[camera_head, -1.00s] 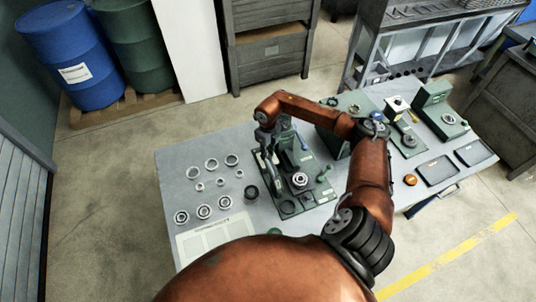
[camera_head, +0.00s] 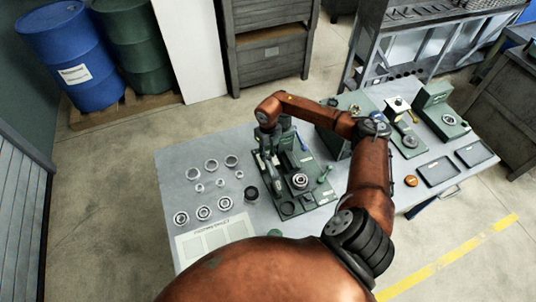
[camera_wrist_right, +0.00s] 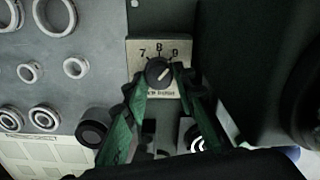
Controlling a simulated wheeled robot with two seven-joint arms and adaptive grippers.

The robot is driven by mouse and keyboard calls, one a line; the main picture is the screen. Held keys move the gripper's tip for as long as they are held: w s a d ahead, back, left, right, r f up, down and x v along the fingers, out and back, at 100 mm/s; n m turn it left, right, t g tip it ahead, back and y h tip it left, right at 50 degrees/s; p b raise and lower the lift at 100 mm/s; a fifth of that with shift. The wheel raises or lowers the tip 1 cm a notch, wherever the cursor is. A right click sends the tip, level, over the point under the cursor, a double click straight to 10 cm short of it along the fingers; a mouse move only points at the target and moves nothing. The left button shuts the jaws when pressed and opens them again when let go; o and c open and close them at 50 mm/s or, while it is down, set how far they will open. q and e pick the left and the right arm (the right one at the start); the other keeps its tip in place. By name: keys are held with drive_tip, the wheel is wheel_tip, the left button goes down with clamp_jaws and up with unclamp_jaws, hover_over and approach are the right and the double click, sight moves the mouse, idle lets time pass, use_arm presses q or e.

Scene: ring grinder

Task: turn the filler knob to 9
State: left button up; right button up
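The filler knob (camera_wrist_right: 158,72) is a dark round knob on a pale plate (camera_wrist_right: 172,52) marked 7, 8 and 9 in the right wrist view. Its white pointer line slants up and to the right, towards the 9. My right gripper (camera_wrist_right: 161,84) has its green fingers on either side of the knob, with gaps showing beside it; contact is not clear. In the head view my right gripper (camera_head: 268,148) points down at the green grinder station (camera_head: 316,192), and the knob is hidden there. My left gripper is not in view.
Several metal rings (camera_head: 204,212) lie left of the station on the grey table (camera_head: 180,165), near a white sheet (camera_head: 205,240). Green machines (camera_head: 434,97) and dark trays (camera_head: 437,171) stand on the right. A dark block fills the wrist view's right side.

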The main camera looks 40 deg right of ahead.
sight(268, 156)
drive_tip(key=o, duration=0.4)
drive_tip(key=shift+c, duration=0.2)
wheel_tip(268, 156, up, 12)
idle(0.8)
